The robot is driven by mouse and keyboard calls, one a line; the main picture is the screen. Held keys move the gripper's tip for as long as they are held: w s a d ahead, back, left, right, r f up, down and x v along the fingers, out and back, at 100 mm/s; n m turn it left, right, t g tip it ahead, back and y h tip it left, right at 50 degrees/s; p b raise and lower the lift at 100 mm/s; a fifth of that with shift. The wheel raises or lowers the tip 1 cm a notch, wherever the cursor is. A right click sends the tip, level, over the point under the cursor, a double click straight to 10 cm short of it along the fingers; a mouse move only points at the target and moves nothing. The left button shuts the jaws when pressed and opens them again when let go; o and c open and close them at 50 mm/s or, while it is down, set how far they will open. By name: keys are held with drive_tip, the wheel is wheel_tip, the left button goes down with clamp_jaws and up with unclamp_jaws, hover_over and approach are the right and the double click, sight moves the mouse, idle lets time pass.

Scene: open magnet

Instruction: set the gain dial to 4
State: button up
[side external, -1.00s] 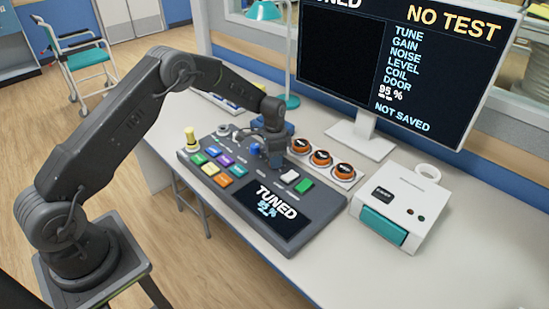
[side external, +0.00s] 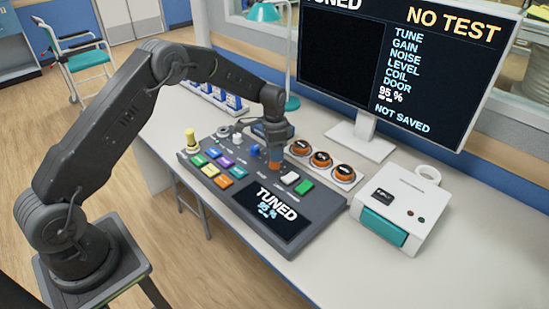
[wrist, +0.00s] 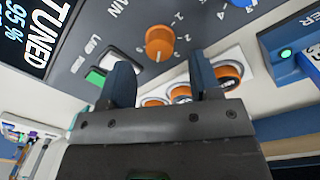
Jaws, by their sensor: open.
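The gain dial (wrist: 160,42) is an orange knob on the grey console (side external: 222,195), with part of the word GAIN and small numbers printed near it in the wrist view. I cannot tell which number it points at. In the side view the orange dial (side external: 275,156) shows just below my gripper (side external: 272,143). My gripper is open, its two blue fingers (wrist: 160,60) apart with nothing between them. In the wrist view the knob lies beyond the fingertips, about midway between them.
Several coloured buttons, white and green keys (side external: 297,182) and a screen reading TUNED 95 % (side external: 275,214) are on the console. Three orange round knobs (side external: 321,160) stand behind it. A monitor (side external: 390,65) and white box (side external: 400,205) stand nearby. The front-right table is clear.

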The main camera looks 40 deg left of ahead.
wheel_tip(320, 180, up, 10)
drive_tip(key=shift+a, duration=0.15)
idle(0.3)
drive_tip(key=s+d+r+n+t, duration=0.1)
drive_tip(key=s+d+r+n, duration=0.15)
drive_tip(key=s+r, duration=0.55)
drive_tip(key=s+d+r+n+t, duration=0.1)
drive_tip(key=s+d+r+t, duration=0.15)
drive_tip(key=s+r, duration=0.5)
drive_tip(key=s+d+n+t, duration=0.2)
drive_tip(key=s+d+n, duration=0.1)
drive_tip(key=s, duration=1.5)
drive_tip(key=shift+s, duration=0.3)
